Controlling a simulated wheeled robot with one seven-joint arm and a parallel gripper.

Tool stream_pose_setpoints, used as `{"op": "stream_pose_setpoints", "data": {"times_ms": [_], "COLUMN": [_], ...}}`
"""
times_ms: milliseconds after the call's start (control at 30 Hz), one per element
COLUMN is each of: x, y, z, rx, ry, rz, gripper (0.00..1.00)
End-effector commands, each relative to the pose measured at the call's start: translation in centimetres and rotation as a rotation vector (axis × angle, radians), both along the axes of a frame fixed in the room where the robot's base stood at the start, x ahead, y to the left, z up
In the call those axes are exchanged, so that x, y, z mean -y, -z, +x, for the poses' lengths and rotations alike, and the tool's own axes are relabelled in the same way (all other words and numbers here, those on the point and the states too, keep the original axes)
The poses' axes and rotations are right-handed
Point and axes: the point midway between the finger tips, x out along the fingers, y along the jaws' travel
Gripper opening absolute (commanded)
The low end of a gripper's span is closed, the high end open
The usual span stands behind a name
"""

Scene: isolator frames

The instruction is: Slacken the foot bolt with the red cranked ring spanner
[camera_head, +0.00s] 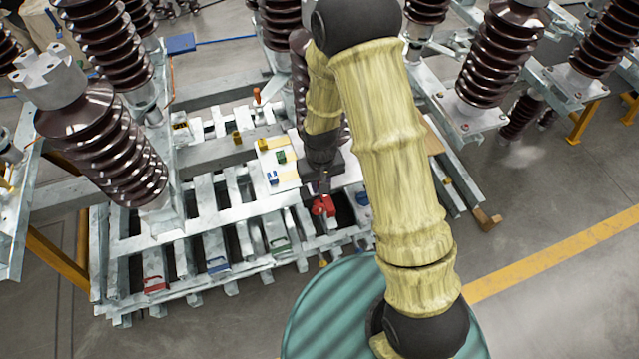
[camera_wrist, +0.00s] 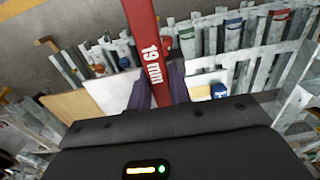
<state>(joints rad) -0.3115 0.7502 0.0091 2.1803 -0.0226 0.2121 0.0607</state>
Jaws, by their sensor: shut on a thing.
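My gripper (camera_head: 322,182) hangs over the slatted grey metal frame, beside a pale board. In the wrist view its dark fingers (camera_wrist: 158,92) are shut on a red spanner (camera_wrist: 147,45) marked "19 mm". The spanner runs from between the fingers up past the top edge, so its far end is out of that view. In the head view a red piece (camera_head: 323,206), which looks like part of it, shows just below my gripper. Its ring ends cannot be made out. I cannot single out the foot bolt in either view.
Red (camera_head: 156,284), blue (camera_head: 218,265) and green (camera_head: 280,245) items lie along the frame's front. Small blocks sit on the pale board (camera_head: 290,167). Tall brown ribbed insulators (camera_head: 95,145) stand around. My arm hides the centre. Open floor (camera_head: 550,210) lies at right.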

Motion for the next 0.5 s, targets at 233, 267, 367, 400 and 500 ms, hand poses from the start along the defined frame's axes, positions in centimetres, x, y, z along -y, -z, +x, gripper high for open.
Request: {"op": "stream_pose_setpoints", "data": {"times_ms": [233,267,367,400,500], "x": [0.0,0.0,0.0,0.0,0.0], "y": [0.3,0.5,1.1,1.3,2.2], "z": [0.0,0.0,0.0,0.0,0.0], "rx": [0.0,0.0,0.0,0.0,0.0], "ry": [0.0,0.0,0.0,0.0,-0.001], "rz": [0.0,0.0,0.0,0.0,0.0], "gripper": [0.0,0.0,0.0,0.0,0.0]}}
